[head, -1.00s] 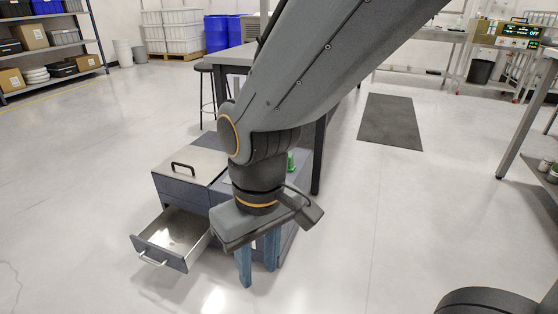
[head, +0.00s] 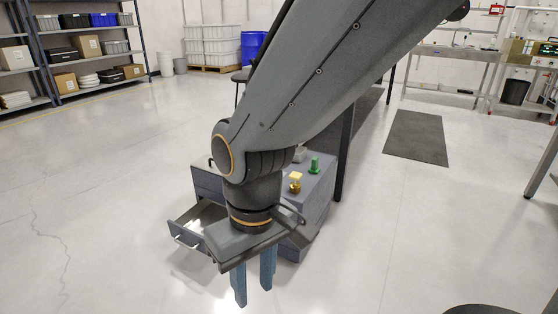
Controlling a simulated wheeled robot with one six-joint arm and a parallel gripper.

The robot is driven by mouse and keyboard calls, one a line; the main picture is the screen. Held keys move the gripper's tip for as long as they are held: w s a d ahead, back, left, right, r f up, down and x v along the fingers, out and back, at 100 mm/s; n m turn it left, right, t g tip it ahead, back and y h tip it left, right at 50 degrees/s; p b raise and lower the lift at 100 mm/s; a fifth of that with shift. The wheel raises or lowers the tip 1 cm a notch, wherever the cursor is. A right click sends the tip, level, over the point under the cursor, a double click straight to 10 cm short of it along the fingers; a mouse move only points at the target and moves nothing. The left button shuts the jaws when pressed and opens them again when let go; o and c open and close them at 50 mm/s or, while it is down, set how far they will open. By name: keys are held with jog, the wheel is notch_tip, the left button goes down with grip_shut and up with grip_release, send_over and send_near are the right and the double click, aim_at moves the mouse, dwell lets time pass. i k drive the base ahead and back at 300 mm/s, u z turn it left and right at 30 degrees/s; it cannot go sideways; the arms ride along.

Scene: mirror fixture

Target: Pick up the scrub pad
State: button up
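My gripper (head: 254,295) hangs pointing down in front of the low cabinet, its two blue fingers apart with nothing visible between them. I cannot make out a scrub pad with certainty. On the blue-grey cabinet (head: 316,200) stand a small gold item with a pale yellow top (head: 295,180) and a green item (head: 315,165); a small grey item (head: 300,154) shows behind them, partly covered by my arm. The cabinet's drawer (head: 186,238) is pulled out at the left. My wrist hides part of the drawer and of the cabinet top.
A dark table leg (head: 344,150) stands right behind the cabinet. A dark mat (head: 416,137) lies on the floor to the right. Loaded shelves (head: 90,50) stand at the back left. The floor left and right of the cabinet is clear.

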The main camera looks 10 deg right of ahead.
aim_at(313, 169)
jog(key=u, duration=0.3)
jog(key=i, duration=1.45)
jog(key=z, duration=0.75)
jog(key=i, duration=0.35)
jog(key=z, duration=0.25)
